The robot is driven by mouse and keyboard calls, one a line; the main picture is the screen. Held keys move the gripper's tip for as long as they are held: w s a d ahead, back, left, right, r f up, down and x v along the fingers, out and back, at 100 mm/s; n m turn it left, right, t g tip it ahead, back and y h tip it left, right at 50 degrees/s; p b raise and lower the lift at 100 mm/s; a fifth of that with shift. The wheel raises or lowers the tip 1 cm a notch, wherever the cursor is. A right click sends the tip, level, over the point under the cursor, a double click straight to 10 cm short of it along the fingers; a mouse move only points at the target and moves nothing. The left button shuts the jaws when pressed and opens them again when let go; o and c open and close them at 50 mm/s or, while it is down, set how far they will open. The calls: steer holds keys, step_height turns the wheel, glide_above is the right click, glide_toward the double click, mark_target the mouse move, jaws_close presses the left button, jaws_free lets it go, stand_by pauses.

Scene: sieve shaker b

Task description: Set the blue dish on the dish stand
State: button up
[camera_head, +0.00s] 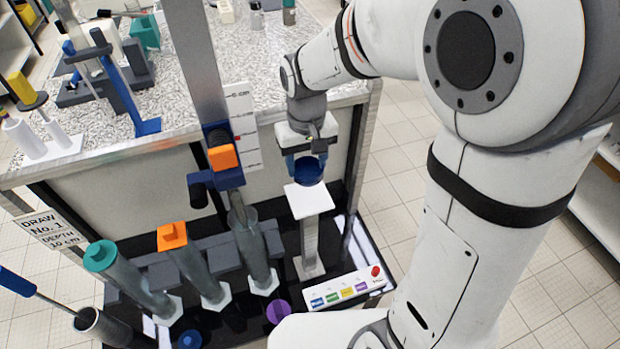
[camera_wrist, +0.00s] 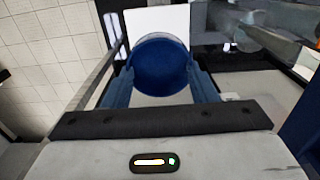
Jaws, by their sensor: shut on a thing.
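The blue dish (camera_head: 309,170) is a round shallow dish held between the fingers of my gripper (camera_head: 303,160). In the wrist view the blue dish (camera_wrist: 161,66) sits between the two blue fingers of my gripper (camera_wrist: 160,82), which are shut on it. The dish stand (camera_head: 309,200) has a flat white square top on a grey post with a pale base. The dish is at the back edge of the stand's top in the head view. The stand's white top (camera_wrist: 150,20) shows beyond the dish in the wrist view. I cannot tell whether dish and stand touch.
Left of the stand are a grey tube (camera_head: 252,250), an orange-capped tube (camera_head: 190,262) and a teal-capped tube (camera_head: 130,280). A button panel (camera_head: 345,290) lies in front of the stand. A metal column (camera_head: 195,60) with a blue and orange clamp (camera_head: 222,158) rises left.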

mark_target(308, 194)
steer(key=shift+f, duration=3.55)
steer(key=shift+f, duration=0.2)
steer(key=o, duration=0.9)
steer(key=shift+r, duration=0.1)
steer(key=shift+o, duration=0.2)
step_height(308, 194, up, 12)
steer(key=shift+r, duration=0.15)
steer(key=s+d+r+m+t, duration=0.2)
steer(key=s+d+m+t, duration=0.1)
steer(key=s+d, duration=1)
